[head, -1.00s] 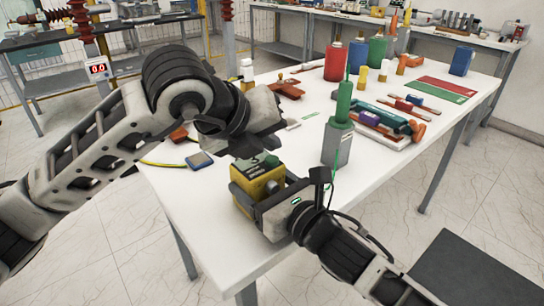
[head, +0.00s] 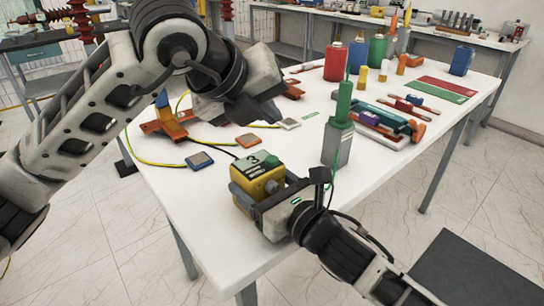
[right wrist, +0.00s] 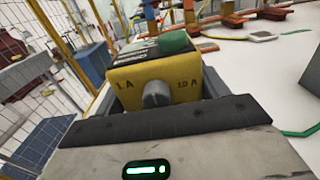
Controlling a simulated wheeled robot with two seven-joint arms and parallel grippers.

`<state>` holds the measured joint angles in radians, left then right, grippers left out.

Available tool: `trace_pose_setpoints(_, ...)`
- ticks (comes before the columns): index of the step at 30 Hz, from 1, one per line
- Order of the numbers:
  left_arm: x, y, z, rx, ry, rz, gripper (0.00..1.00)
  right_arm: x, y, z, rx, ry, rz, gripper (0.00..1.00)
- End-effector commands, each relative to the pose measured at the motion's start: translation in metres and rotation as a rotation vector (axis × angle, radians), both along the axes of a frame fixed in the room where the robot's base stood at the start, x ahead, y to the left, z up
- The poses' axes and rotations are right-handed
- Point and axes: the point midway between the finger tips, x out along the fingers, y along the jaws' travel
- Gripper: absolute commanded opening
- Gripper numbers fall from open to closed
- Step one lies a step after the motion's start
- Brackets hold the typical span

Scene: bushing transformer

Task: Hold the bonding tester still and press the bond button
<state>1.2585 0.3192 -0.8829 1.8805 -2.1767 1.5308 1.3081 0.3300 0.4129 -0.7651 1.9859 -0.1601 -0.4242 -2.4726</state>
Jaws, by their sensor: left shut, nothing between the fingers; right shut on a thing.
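The bonding tester (head: 258,180) is a yellow box with a dark and green top face, a green button (head: 271,161) and a grey knob. It stands at the near edge of the white table. My right gripper (head: 275,192) is shut on it from the near right side; the right wrist view shows the tester (right wrist: 165,82) between the fingers, its knob and "1A" and "10A" marks facing the camera, and the green button (right wrist: 174,41) on top. My left gripper (head: 250,115) is shut and empty, raised above the table, apart from the tester and farther back.
A grey box with a green top (head: 337,140) stands right of the tester. Orange clamps (head: 168,125) with yellow-green wires and small flat pads (head: 199,160) lie left. Red (head: 336,62), blue and green bottles stand at the back. A dark wire runs from the tester.

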Motion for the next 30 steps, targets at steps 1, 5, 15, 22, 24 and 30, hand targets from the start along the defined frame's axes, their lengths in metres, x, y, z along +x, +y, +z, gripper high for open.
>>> trace_pose_setpoints(1,0.0,-0.0001,-0.0001,0.0,0.0,0.0,0.0,0.0001,-0.0001,0.0002,0.001,-0.001,0.0,0.35)
trace_pose_setpoints(5,0.0,-0.0002,-0.0003,0.0,0.0,0.0,0.0,0.0001,-0.0001,0.0002,0.001,-0.001,0.0,0.35)
trace_pose_setpoints(15,0.0,-0.0001,-0.0005,0.0,0.0,0.0,0.0,0.0001,-0.0001,0.0002,0.001,-0.001,0.0,0.78)
trace_pose_setpoints(22,0.0,-0.0001,-0.0005,0.0,0.0,0.0,0.0,0.0001,-0.0001,0.0002,0.0,0.0,0.0,0.98)
trace_pose_setpoints(24,0.0,0.0,-0.0006,0.0,0.0,0.0,0.0,0.0,0.0,0.0001,0.0,0.0,0.0,0.98)
trace_pose_setpoints(30,0.0001,0.0,-0.0005,0.0,0.0,0.0,0.0,-0.0093,-0.0076,-0.001,-0.002,0.001,-0.001,0.98)
